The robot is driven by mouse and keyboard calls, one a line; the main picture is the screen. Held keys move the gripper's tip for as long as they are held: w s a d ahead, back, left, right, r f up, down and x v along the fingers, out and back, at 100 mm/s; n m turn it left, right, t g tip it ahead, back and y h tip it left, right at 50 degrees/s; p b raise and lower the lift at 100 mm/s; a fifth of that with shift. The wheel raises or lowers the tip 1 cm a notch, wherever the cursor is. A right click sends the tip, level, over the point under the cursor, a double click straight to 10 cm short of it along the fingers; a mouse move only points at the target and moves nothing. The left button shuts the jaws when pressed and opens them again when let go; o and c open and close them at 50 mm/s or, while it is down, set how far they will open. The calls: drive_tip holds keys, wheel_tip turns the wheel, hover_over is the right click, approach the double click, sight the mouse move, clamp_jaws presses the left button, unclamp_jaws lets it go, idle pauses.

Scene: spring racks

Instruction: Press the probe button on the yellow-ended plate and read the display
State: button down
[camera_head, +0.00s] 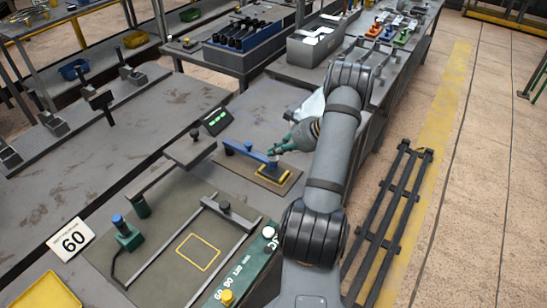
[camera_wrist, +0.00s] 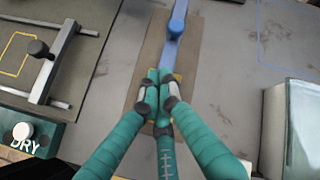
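A blue probe arm (camera_head: 246,152) lies over a brown plate (camera_head: 262,183) with a yellow end; in the wrist view the blue arm (camera_wrist: 176,32) runs up from my fingertips along the plate (camera_wrist: 190,62). A small yellow patch shows beside the fingertips there. My gripper (camera_head: 279,150) is at the arm's right-hand end. In the wrist view its teal fingers (camera_wrist: 160,82) are together, with nothing seen between them. They hide the probe's end and any button; contact cannot be told. A display (camera_head: 217,121) with lit green marks stands behind the plate; its reading is too small to make out.
A fixture board (camera_head: 143,225) with rails and a yellow outlined square lies in front. A teal DRY panel (camera_wrist: 36,136) with a white knob is at lower left in the wrist view. Bare bench (camera_head: 110,150) lies behind.

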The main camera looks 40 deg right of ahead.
sight(275, 158)
drive_tip(key=shift+f+b, duration=0.55)
idle(0.4)
drive_tip(key=shift+r, duration=0.1)
drive_tip(key=shift+r+p, duration=0.5)
drive_tip(key=shift+r, duration=0.45)
drive_tip(key=shift+r+p, duration=1.45)
drive_tip(key=shift+r, duration=1.05)
drive_tip(key=shift+f, duration=0.1)
